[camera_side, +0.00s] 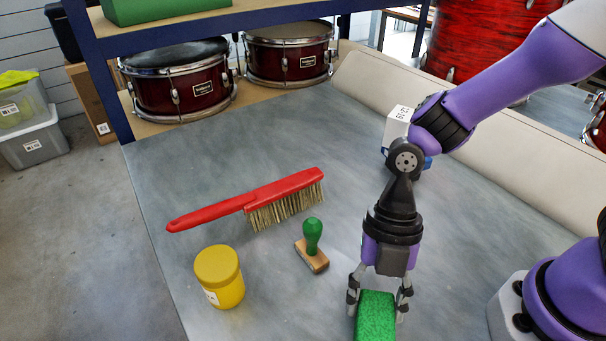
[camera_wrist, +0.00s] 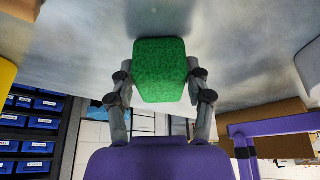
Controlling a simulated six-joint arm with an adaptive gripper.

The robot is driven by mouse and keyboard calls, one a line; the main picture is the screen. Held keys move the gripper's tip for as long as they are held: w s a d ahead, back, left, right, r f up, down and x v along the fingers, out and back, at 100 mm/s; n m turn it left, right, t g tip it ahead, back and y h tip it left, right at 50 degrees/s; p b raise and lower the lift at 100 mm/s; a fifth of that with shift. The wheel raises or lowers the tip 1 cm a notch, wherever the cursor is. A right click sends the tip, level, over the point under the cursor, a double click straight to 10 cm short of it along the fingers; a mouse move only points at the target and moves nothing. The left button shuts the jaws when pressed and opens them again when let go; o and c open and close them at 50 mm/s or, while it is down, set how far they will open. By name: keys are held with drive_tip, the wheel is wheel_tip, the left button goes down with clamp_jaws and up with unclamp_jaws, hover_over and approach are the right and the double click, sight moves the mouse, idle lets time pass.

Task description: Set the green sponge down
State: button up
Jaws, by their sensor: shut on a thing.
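The green sponge (camera_side: 376,318) is at the bottom of the side view, partly cut off by the frame edge. My gripper (camera_side: 378,300) is shut on it, with one finger on each side. In the wrist view the sponge (camera_wrist: 162,70) sits between the two fingers of my gripper (camera_wrist: 160,85), with the grey bench top (camera_wrist: 235,30) beyond it. I cannot tell whether the sponge touches the bench or hangs just above it.
A green-handled stamp (camera_side: 312,245), a red brush (camera_side: 250,200) and a yellow jar (camera_side: 219,277) stand left of my gripper. A white box (camera_side: 397,125) is behind my arm. Drums (camera_side: 180,85) sit on a shelf at the back. The bench between brush and back edge is clear.

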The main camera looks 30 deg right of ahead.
drive_tip(key=shift+f, duration=0.1)
drive_tip(key=o, duration=0.8)
drive_tip(key=shift+o, duration=0.2)
drive_tip(key=v, duration=1.1)
drive_tip(key=d+r+m+t+h, duration=0.1)
drive_tip(key=d+r+m+t, duration=0.1)
drive_tip(key=m, duration=0.7)
drive_tip(key=d+r+m+t+h, duration=0.1)
drive_tip(key=d+r+m+t, duration=0.1)
drive_tip(key=d+m+t, duration=0.2)
drive_tip(key=d+r+m+t+h, duration=0.1)
drive_tip(key=d+r+m+t, duration=0.1)
drive_tip(key=d+m, duration=0.6)
drive_tip(key=w+m, duration=0.1)
drive_tip(key=m, duration=0.5)
drive_tip(key=shift+t, duration=0.4)
